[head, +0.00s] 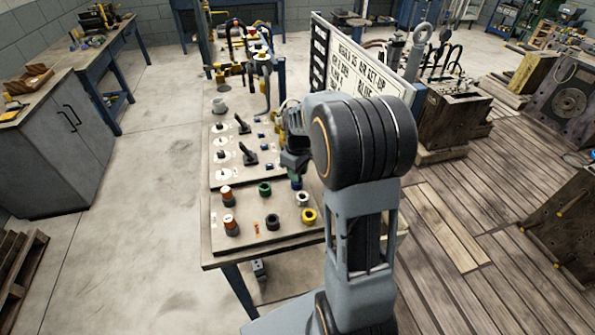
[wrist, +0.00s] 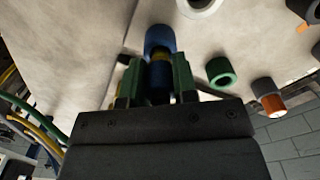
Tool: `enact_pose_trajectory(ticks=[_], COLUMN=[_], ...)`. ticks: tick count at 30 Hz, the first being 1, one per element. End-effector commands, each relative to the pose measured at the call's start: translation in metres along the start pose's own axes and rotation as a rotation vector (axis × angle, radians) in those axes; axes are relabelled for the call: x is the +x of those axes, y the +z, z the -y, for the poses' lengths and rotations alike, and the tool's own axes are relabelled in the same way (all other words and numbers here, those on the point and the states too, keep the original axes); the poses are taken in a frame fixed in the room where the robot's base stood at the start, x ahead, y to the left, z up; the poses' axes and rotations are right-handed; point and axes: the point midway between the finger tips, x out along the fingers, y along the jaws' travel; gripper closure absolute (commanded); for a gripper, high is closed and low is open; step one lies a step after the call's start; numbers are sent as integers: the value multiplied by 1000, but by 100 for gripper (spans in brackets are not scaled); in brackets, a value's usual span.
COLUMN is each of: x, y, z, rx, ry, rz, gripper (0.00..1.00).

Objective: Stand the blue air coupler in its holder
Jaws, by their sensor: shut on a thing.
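My gripper (head: 295,160) is over the right side of the front board, pointing down. In the wrist view its two green fingers (wrist: 160,80) are shut on the blue air coupler (wrist: 160,95), a dark blue cylinder with a yellowish band. Just beyond the fingertips, in line with the coupler, is a blue round piece (wrist: 159,37), which looks like the blue holder. It also shows under the gripper in the head view (head: 297,184). I cannot tell whether the coupler's end is inside it or only in front of it.
Close by on the board (head: 250,240) are a green ring (head: 264,189), a white ring (head: 302,199), a yellow ring (head: 309,216) and a black ring (head: 272,221). Orange-topped couplers (head: 230,226) stand to the left. A lettered sign (head: 360,75) rises behind my arm.

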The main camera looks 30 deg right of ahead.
Motion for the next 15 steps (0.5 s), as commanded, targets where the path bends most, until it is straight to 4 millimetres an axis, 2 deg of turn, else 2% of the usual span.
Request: enact_pose_trajectory(ticks=[15], x=[10], y=[0], z=[0], rx=[0], ry=[0], rz=[0], gripper=[97])
